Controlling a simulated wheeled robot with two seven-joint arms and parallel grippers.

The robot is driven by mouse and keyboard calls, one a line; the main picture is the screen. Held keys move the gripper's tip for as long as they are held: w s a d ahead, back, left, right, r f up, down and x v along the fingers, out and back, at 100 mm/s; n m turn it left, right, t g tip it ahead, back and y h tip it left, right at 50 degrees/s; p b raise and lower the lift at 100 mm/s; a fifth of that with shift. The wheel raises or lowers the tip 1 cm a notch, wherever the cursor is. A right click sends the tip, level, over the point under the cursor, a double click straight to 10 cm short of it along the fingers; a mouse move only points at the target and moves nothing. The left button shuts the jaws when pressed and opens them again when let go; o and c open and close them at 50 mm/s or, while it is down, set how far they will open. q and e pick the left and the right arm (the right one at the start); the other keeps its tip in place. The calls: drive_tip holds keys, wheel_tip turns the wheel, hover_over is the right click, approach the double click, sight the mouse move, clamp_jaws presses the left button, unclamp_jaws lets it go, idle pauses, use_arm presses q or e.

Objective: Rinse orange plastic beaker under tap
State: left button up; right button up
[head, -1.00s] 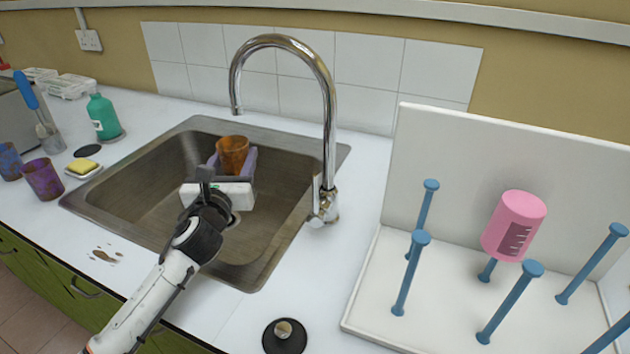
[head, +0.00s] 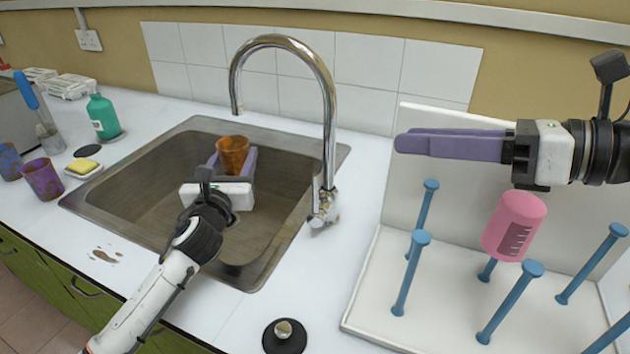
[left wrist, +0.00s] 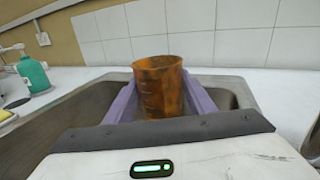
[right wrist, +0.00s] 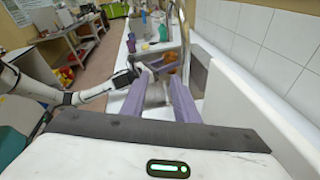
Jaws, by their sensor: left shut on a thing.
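The orange plastic beaker (head: 233,153) is upright above the sink basin, with dark stains on its wall. My left gripper (head: 238,160) is shut on it; the left wrist view shows the beaker (left wrist: 158,88) between the two purple fingers. The chrome tap (head: 328,120) arches over the sink (head: 150,205), its spout end to the left, near and above the beaker. No water stream shows. My right gripper (head: 400,142) is to the right of the tap, above the drying rack. In the right wrist view its fingers (right wrist: 160,95) are apart with nothing held between them.
A white drying rack (head: 375,300) with blue pegs holds a pink beaker (head: 514,226) on the right. A black stopper (head: 284,337) lies at the front. Purple beaker (head: 42,179), sponge (head: 83,166) and green bottle (head: 103,117) stand left of the sink.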

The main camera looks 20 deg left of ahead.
drive_tip(key=a+f+n+h, duration=0.25)
drive_tip(key=a+f, duration=0.35)
drive_tip(key=f, duration=0.3)
hover_over(315, 214)
drive_tip(key=shift+t+y, duration=0.35)
drive_tip(key=shift+t, duration=0.05)
wheel_tip(315, 214, down, 4)
drive_tip(key=shift+f, duration=0.1)
drive_tip(key=shift+c, duration=0.3)
clamp_jaws()
idle(0.4)
